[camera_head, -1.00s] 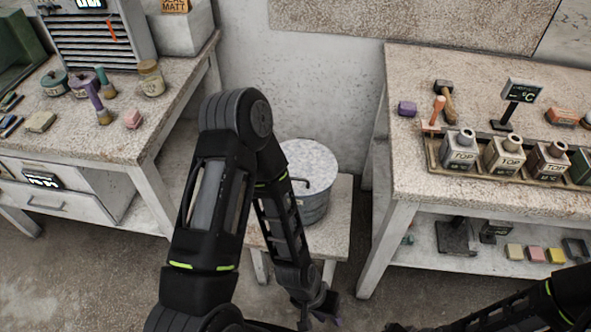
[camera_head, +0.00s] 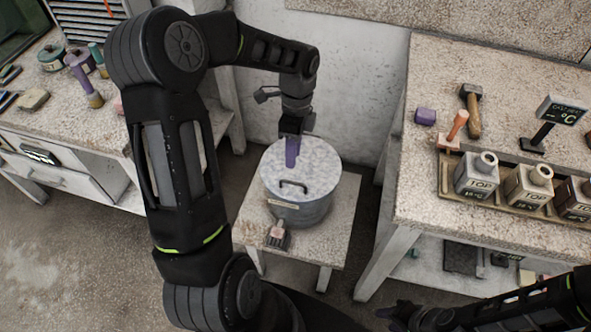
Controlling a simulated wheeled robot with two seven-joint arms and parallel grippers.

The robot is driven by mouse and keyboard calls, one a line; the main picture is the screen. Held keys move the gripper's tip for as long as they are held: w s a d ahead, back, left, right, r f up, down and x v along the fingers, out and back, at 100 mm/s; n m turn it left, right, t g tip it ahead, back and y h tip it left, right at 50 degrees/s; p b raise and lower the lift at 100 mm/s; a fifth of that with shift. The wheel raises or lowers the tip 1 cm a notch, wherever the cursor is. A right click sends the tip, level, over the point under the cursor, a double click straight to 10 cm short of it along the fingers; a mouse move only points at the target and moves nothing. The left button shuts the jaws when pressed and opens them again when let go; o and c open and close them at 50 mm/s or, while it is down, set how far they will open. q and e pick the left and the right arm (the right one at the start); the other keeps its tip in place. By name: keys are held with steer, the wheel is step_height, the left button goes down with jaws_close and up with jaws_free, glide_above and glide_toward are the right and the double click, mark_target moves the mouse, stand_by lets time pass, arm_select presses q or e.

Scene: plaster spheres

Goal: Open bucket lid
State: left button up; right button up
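The grey metal bucket (camera_head: 300,213) stands upright on a small speckled stool or low table (camera_head: 338,231) in the middle. Its round speckled lid (camera_head: 322,172) lies on top, with a dark bar handle (camera_head: 293,186) across it. My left gripper (camera_head: 292,152) hangs pointing down over the back part of the lid, behind the handle and apart from it. Purple finger surfaces show, but the gap between the fingers cannot be made out. My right gripper (camera_head: 392,311) is low at the bottom right, dark and small, away from the bucket; its fingers are unclear.
A brush-like object (camera_head: 277,234) lies on the stool in front of the bucket. The left bench (camera_head: 60,125) holds jars and tools. The right bench (camera_head: 420,190) holds a hammer (camera_head: 471,110), a sign and a tray of labelled bottles (camera_head: 480,174).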

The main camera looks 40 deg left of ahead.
mark_target(291, 182)
arm_select(q)
steer(key=shift+f, duration=0.1)
steer(key=shift+s+d+f, duration=0.1)
steer(key=shift+s+f, duration=0.15)
steer(key=shift+f, duration=1)
steer(key=shift+s+d+f, duration=0.1)
steer(key=shift+s+f, duration=0.15)
steer(key=shift+f, duration=1.05)
steer(key=shift+s+d+f, duration=0.1)
steer(key=shift+s+f, duration=0.15)
steer(key=shift+f, duration=1)
steer(key=shift+c, duration=0.4)
jaws_close()
